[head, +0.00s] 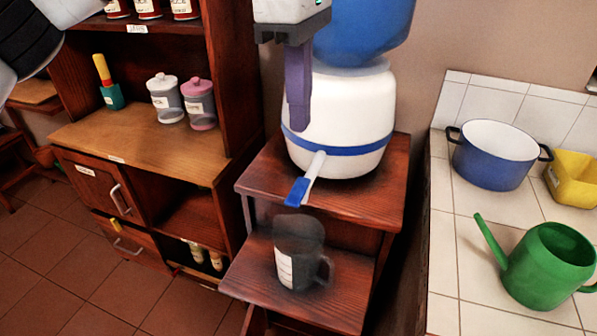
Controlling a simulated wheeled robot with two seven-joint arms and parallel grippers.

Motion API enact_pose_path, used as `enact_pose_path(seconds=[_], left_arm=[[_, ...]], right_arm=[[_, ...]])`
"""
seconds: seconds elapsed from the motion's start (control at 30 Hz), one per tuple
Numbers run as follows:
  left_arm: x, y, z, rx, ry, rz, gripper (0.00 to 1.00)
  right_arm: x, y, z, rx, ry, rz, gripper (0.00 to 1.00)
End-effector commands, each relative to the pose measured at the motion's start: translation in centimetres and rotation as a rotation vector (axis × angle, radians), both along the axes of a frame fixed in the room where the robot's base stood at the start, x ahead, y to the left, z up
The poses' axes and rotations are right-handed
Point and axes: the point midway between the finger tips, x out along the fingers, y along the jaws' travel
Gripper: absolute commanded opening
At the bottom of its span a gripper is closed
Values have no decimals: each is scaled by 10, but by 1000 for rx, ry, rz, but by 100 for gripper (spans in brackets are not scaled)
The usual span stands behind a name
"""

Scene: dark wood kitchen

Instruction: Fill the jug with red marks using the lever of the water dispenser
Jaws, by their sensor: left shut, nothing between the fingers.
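The water dispenser (345,110) is a white round crock with a blue band and a blue bottle on top, standing on a dark wood stand. Its lever (297,191) has a blue tip and points out to the front. A dark grey jug (309,266) with a white scale label stands upright on the lower shelf, below the lever. I see no red marks on it, and its fill level cannot be told. My left gripper (299,122), with purple fingers, is shut and empty in front of the crock, above the lever and apart from it.
The stand (375,190) has a lower shelf (245,285). At left, a wood cabinet (140,140) holds two lidded canisters (183,100). At right, a tiled counter (445,270) carries a blue pot (490,165), a yellow container (572,180) and a green watering can (548,268).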

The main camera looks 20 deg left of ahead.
Motion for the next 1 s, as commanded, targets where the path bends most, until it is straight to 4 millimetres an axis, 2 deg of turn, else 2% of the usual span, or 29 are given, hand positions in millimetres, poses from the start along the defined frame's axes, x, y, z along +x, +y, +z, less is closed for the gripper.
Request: enact_pose_path(seconds=[0.1, 0.33, 0.53, 0.67, 1.0], left_arm=[[1, 9, 7, 30, -13, 8, 0], [1, 8, 7, 28, -13, 7, 0], [1, 8, -3, 29, -11, 6, 0], [0, 9, -24, 28, -9, 7, 0], [0, 8, -95, 28, -9, 6, 0]], right_arm=[[0, 0, 0, 0, 1, 0, 91], [0, 0, 0, 0, 1, 0, 91], [-1, 0, -1, 0, 2, 0, 91], [-1, 0, -1, 0, 2, 0, 91], [-1, 0, 2, 0, 3, 1, 91]])
